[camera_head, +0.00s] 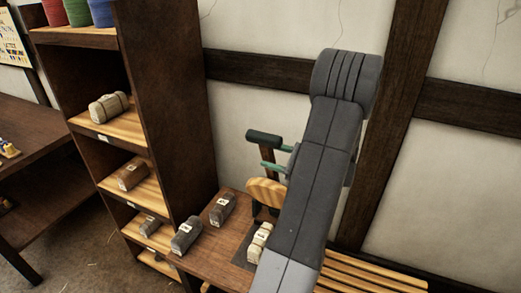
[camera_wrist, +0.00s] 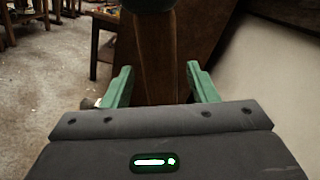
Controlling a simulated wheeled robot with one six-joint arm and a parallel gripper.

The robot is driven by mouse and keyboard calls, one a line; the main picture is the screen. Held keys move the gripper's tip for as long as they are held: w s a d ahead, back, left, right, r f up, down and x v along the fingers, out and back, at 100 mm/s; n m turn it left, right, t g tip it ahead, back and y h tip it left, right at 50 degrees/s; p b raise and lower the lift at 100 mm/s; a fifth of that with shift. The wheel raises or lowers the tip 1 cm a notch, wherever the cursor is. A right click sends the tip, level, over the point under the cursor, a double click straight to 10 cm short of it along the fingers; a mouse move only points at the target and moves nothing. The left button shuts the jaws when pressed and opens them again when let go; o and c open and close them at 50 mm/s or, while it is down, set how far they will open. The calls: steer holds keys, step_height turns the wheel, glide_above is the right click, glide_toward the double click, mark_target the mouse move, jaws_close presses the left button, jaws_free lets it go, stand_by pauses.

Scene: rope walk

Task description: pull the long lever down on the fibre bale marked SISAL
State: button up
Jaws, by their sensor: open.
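The long lever is a brown wooden shaft (camera_head: 267,155) with a dark, rounded crossbar handle (camera_head: 264,138) on top, standing raised and nearly upright beside a light wooden disc (camera_head: 266,194). A pale bale (camera_head: 260,240) with a white label sits below the disc, partly hidden by my arm; its label is too small to read. My gripper (camera_head: 275,158) is open at the shaft just below the handle. In the wrist view, the shaft (camera_wrist: 160,60) shows between the parted green fingers of my gripper (camera_wrist: 159,70), with the dark handle (camera_wrist: 147,4) above. Contact cannot be told.
A dark shelf (camera_head: 165,90) on the left holds several bales and coloured spools. Grey bales (camera_head: 186,235) and (camera_head: 222,208) lie on the brown bench top (camera_head: 205,250). A timbered wall (camera_head: 260,120) stands close behind. A slatted wooden surface (camera_head: 365,275) is at the lower right.

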steer(key=shift+p+x, duration=0.4)
steer(key=shift+x, duration=1.8)
steer(key=shift+c, duration=0.2)
jaws_close()
